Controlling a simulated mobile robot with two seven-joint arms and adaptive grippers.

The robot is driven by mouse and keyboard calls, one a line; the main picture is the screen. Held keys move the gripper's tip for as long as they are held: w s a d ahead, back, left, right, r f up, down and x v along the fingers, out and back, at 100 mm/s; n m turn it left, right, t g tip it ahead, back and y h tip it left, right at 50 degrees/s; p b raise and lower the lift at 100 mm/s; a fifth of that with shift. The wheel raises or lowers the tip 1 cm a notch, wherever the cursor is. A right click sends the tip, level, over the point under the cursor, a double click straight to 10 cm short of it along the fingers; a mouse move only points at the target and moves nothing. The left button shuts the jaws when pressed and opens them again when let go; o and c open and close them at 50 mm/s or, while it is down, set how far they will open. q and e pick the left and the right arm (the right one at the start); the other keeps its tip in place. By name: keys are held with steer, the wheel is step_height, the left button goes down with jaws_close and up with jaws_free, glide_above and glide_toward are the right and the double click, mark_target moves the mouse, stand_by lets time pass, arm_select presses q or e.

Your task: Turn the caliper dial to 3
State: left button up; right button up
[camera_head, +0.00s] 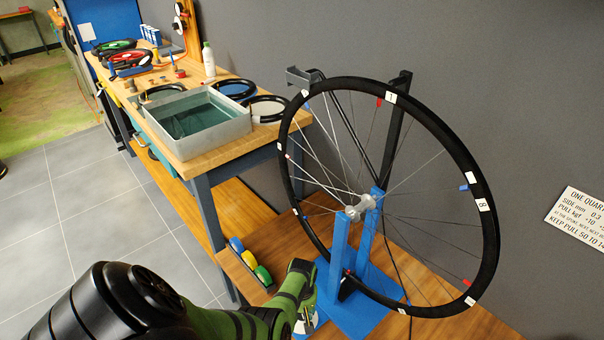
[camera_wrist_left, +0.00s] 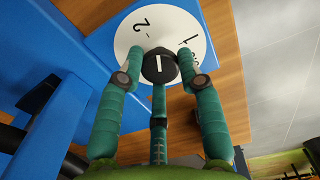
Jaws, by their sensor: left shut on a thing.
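The caliper dial (camera_wrist_left: 163,22) is a white disc with black numbers in the left wrist view. A 2 shows at its upper left and a 1 at its upper right; I see no 3. Its black knob (camera_wrist_left: 158,68) has a short white line, upright in that picture. In the head view my left gripper (camera_head: 304,300) is low beside the blue stand and covers most of the dial (camera_head: 312,322). My right gripper is not in view.
The spoked wheel (camera_head: 484,205) stands in the blue truing stand (camera_head: 340,245) just right of my left arm. Yellow, green and blue items (camera_head: 249,259) lie left of the gripper. A workbench with a metal tank (camera_head: 215,142) stands behind. A sign (camera_head: 580,215) hangs on the wall.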

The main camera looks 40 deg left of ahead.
arm_select(q)
steer(key=n, duration=0.4)
steer(key=shift+d+n, duration=0.1)
steer(key=shift+n, duration=0.2)
steer(key=n, duration=0.3)
steer(key=shift+n, duration=0.4)
steer(key=n, duration=0.4)
steer(key=shift+f+b, duration=0.1)
steer(key=shift+b, duration=0.2)
steer(key=shift+s+n, duration=0.1)
steer(key=shift+n, duration=2)
steer(key=shift+b, duration=0.3)
steer(key=o, duration=1.1)
steer(key=shift+o, duration=0.2)
